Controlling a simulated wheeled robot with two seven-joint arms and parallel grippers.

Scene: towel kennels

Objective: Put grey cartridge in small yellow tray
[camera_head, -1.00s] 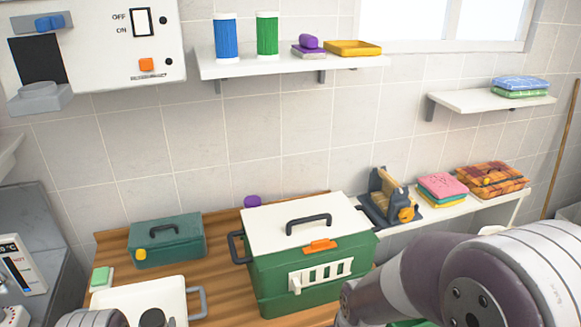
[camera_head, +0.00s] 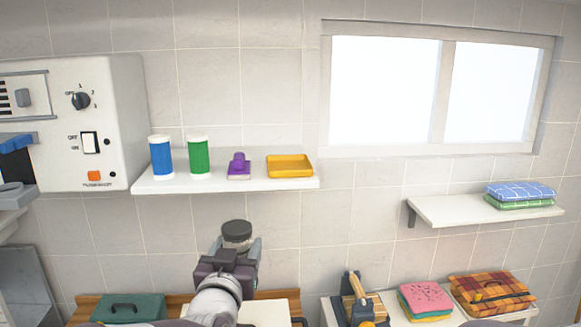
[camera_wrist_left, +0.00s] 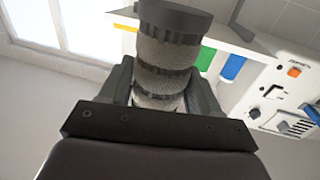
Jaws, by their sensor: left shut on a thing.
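The grey cartridge (camera_head: 236,236), a ribbed cylinder with a dark cap, is held upright by my left gripper (camera_head: 236,252). In the left wrist view the cartridge (camera_wrist_left: 168,55) stands between the two fingers of the gripper (camera_wrist_left: 160,92), which are shut on it. The small yellow tray (camera_head: 290,167) sits at the right end of the upper wall shelf and looks empty. The gripper and cartridge show below the shelf and to the left of the tray in the head view. My right gripper is not in view.
The upper shelf (camera_head: 225,184) also holds a blue canister (camera_head: 161,158), a green canister (camera_head: 200,158) and a purple stamp (camera_head: 239,168). A white control box (camera_head: 120,120) is on the wall at left. A lower right shelf (camera_head: 450,209) holds folded cloths (camera_head: 520,194).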

